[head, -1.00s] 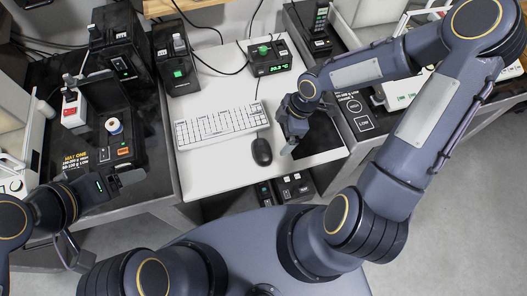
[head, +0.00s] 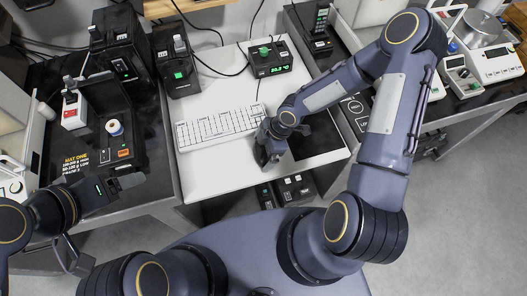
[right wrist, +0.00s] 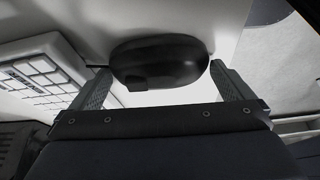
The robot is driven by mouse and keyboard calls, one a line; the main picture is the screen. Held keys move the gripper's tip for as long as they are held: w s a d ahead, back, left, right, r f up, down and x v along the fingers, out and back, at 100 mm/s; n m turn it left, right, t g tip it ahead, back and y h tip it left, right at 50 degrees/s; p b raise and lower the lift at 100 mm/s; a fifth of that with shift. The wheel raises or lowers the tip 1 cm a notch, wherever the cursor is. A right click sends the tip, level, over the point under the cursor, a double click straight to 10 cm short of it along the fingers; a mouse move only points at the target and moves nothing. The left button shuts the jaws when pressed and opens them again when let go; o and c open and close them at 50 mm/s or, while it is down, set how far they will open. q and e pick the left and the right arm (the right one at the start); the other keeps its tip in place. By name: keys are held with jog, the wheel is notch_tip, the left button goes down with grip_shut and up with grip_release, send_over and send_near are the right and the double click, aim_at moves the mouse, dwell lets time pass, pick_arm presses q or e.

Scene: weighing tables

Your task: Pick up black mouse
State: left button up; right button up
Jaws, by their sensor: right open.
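The black mouse (right wrist: 158,62) lies on the white table top beside the keyboard. In the right wrist view it sits between the two spread fingers of my right gripper (right wrist: 158,85), near their tips. In the head view my right gripper (head: 265,158) is over the mouse's place and hides most or all of it. The right gripper is open. I cannot tell whether its fingers touch the mouse. My left gripper (head: 125,183) is at the left, over the front edge of the dark left table, far from the mouse; its finger gap is unclear.
A white keyboard (head: 215,127) lies just left of the right gripper and also shows in the right wrist view (right wrist: 40,75). A black scale with a green display (head: 270,58) stands behind. A dark pad (head: 320,140) lies to the right. Cables run across the back.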

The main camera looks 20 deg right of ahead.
jog(key=c, duration=0.8)
jog(key=shift+r, duration=0.15)
